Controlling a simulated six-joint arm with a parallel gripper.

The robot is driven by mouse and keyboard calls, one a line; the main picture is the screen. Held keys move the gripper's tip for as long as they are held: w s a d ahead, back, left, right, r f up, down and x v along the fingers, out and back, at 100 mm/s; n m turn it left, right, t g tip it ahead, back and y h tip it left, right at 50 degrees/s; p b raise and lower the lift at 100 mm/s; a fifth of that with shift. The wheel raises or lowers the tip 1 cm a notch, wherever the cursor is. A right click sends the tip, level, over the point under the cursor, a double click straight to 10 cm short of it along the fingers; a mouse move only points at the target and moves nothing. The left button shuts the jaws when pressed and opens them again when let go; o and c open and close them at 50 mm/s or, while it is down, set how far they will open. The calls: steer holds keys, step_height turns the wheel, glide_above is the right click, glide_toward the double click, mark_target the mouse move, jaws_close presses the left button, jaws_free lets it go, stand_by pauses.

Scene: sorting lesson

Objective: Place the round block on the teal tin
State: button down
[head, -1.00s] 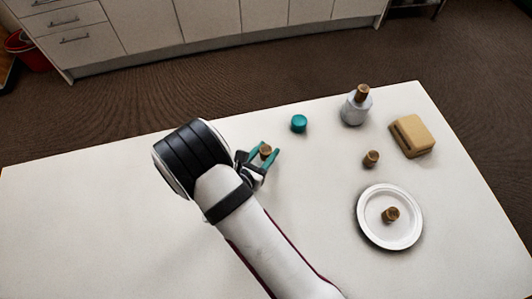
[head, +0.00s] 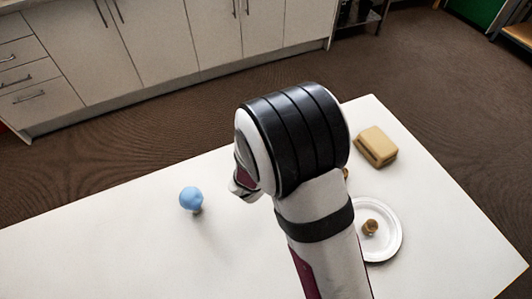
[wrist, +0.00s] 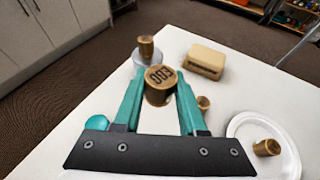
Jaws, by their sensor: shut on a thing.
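My gripper (wrist: 159,80) is shut on a brown round block (wrist: 160,94) in the wrist view. The block is a short cylinder with dark digits on its top, held between the teal fingers. The teal tin (wrist: 97,123) shows left of the fingers, its lower part hidden by the gripper body. The held block is apart from the tin in that picture.
A grey-white jar (wrist: 143,64) bears a brown block (wrist: 146,47). Another brown block (wrist: 203,102) stands right of the fingers. A white plate (head: 393,250) holds a brown block (head: 370,227). A tan box (head: 376,146) lies behind.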

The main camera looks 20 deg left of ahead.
steer(key=shift+m+h, duration=0.6)
steer(key=a+f, duration=0.2)
steer(key=a, duration=0.1)
steer(key=w+a+f, duration=0.1)
steer(key=a+f, duration=0.1)
steer(key=a, duration=0.2)
steer(key=w+a+f, duration=0.1)
steer(key=a+f, duration=0.1)
steer(key=a, duration=0.1)
steer(key=shift+w+a, duration=0.15)
steer(key=shift+a, duration=0.2)
step_height(320, 180, down, 3)
steer(key=shift+a+f, duration=0.1)
steer(key=shift+f, duration=0.4)
steer(key=shift+f, duration=0.15)
steer(key=shift+c, duration=2.3)
jaws_free()
